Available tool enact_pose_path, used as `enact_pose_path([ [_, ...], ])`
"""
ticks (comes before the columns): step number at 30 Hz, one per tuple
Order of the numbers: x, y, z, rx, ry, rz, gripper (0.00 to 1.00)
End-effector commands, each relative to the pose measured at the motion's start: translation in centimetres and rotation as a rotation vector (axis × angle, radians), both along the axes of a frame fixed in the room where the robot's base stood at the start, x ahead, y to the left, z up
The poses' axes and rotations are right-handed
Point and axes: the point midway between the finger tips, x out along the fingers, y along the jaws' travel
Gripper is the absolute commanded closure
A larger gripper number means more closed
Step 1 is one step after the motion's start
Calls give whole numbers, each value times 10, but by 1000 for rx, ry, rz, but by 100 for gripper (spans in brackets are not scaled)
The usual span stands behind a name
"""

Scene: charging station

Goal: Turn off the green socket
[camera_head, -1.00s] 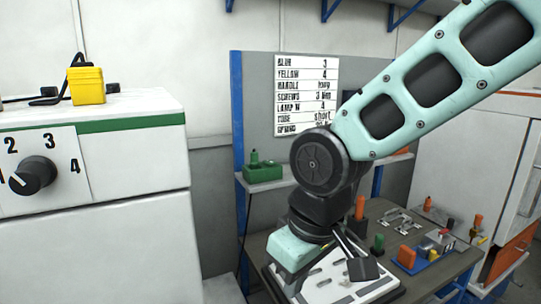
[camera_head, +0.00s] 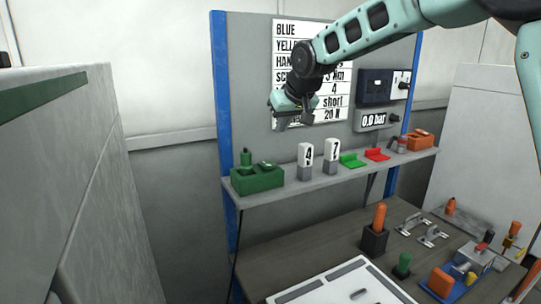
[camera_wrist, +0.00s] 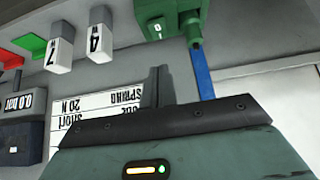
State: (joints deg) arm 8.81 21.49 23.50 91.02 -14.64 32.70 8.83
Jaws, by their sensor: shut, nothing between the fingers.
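The green socket (camera_head: 257,179) is a green box at the left end of the wall shelf, with a round green part standing up at its back left. In the wrist view, which is upside down, the green socket (camera_wrist: 172,18) is at the top with a white label reading 0 and 1. A green cylindrical part (camera_wrist: 194,30) sticks out beside the label. My gripper (camera_head: 281,124) is above the shelf, in front of the printed sheet, higher than the socket and apart from it. Its fingers (camera_wrist: 158,86) are together and empty, below the socket in the wrist picture.
Two white blocks marked 4 (camera_head: 305,160) and 7 (camera_head: 331,156) stand on the shelf right of the socket. Green (camera_head: 353,160) and red (camera_head: 377,154) pieces and an orange box (camera_head: 418,140) lie further right. A workbench (camera_head: 330,249) with tools is below.

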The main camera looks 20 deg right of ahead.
Motion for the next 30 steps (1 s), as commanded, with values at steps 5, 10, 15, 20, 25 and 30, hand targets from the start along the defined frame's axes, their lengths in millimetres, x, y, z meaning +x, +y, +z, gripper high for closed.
enact_pose_path([
  [5, 1, -1, 1, 1, -3, -2, 100],
  [10, 1, -1, 0, 0, -2, -1, 100],
  [15, 8, 1, -8, 0, 1, -1, 100],
  [20, 25, 5, -29, 1, 3, 0, 100],
  [25, 45, 9, -57, 0, 4, 1, 100],
  [30, 60, 12, -82, -1, 2, 1, 100],
])
